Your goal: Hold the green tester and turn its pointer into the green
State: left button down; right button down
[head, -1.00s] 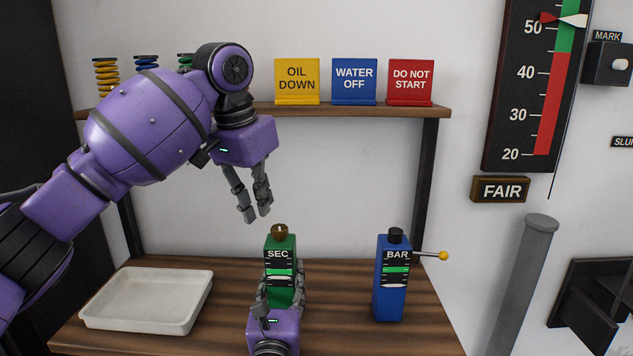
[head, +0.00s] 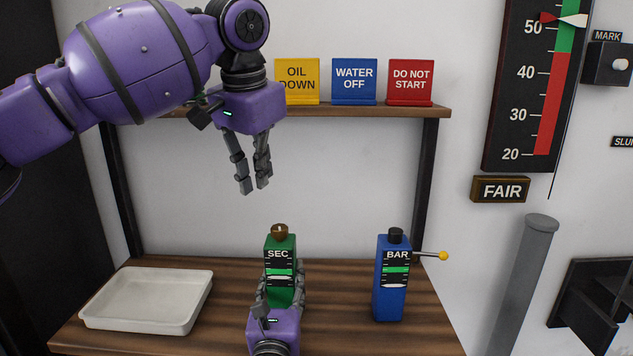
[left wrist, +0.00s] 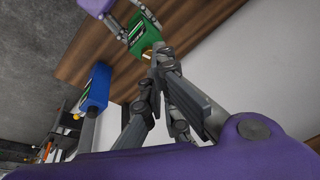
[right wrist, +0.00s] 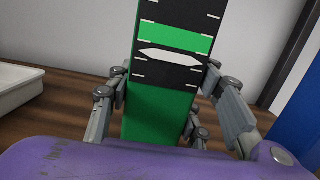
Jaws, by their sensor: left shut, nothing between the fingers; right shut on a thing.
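The green tester (head: 281,258), marked SEC, stands upright on the wooden bench with a brass knob (head: 280,230) on top. My right gripper (head: 281,292) is shut on its lower body, fingers on both sides. In the right wrist view, the tester's white pointer (right wrist: 170,57) lies on the black part of the scale, just below the green band (right wrist: 177,39). My left gripper (head: 254,190) is shut and empty, above the knob and slightly left of it, clear of the tester. The left wrist view also shows the green tester (left wrist: 146,41) beyond the left fingers.
A blue tester (head: 390,290), marked BAR, with a yellow-tipped lever stands to the right. A pale tray (head: 145,325) lies at the left. A shelf (head: 340,110) behind carries yellow, blue and red signs. A large gauge (head: 515,90) hangs on the wall at right.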

aim_at(279, 231)
jog(key=shift+f, duration=0.1)
pick_arm(q)
jog(key=shift+n+g+h, duration=0.3)
jog(key=shift+g+h, duration=0.1)
jog(key=shift+h, duration=0.2)
jog(key=shift+s+d+f, duration=0.1)
jog(key=shift+d+f, duration=0.2)
jog(key=shift+f, duration=1.45)
jog(key=shift+s+d+f, duration=0.1)
jog(key=shift+d+f, duration=0.15)
jog(key=shift+f, duration=1.45)
jog(key=shift+s+d+f, duration=0.1)
jog(key=shift+d+f, duration=0.2)
jog(key=shift+f, duration=1.45)
jog(key=shift+w+d+f, duration=0.1)
jog(key=shift+w, duration=0.3)
jog(key=shift+a, duration=0.2)
